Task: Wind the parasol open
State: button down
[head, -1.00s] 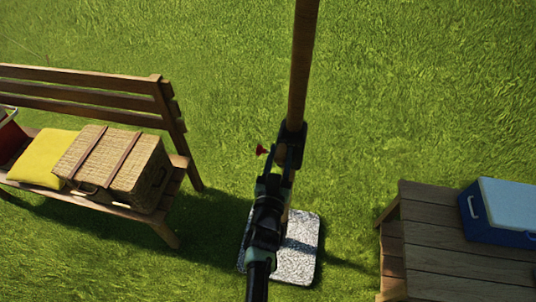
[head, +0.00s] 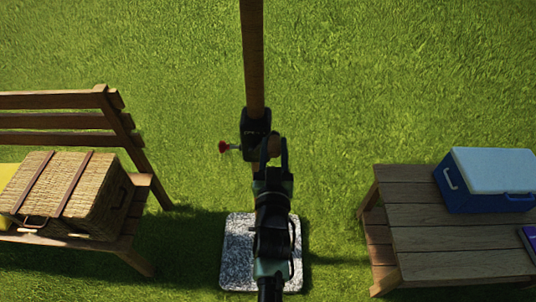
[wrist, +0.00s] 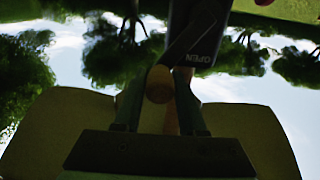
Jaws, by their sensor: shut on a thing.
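The parasol's wooden pole (head: 252,60) rises from a speckled stone base (head: 235,250) on the grass. A dark crank housing (head: 255,125) is fixed to the pole; in the wrist view its side (wrist: 205,35) reads "OPEN". My gripper (head: 274,148) is just right of and below the housing, shut on the round wooden crank knob (head: 273,144). The knob's end (wrist: 160,84) shows between both fingers in the wrist view. A red knob (head: 224,147) sticks out left of the housing. Pale panels (wrist: 28,130), apparently canopy, show behind my gripper in the upside-down wrist view.
A wooden bench (head: 125,125) at the left holds a wicker basket (head: 75,195) and part of a yellow cushion (head: 8,180). A wooden table (head: 420,235) at the right carries a blue cool box (head: 490,180). Open grass lies between.

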jog(key=shift+d+f+b, duration=0.65)
jog(key=shift+d+b, duration=0.15)
jog(key=shift+b, duration=1.45)
notch_tip(320, 180, down, 13)
jog(key=a+b, duration=0.1)
jog(key=b, duration=0.6)
jog(key=shift+a+b, duration=0.4)
jog(key=shift+s+f, duration=0.1)
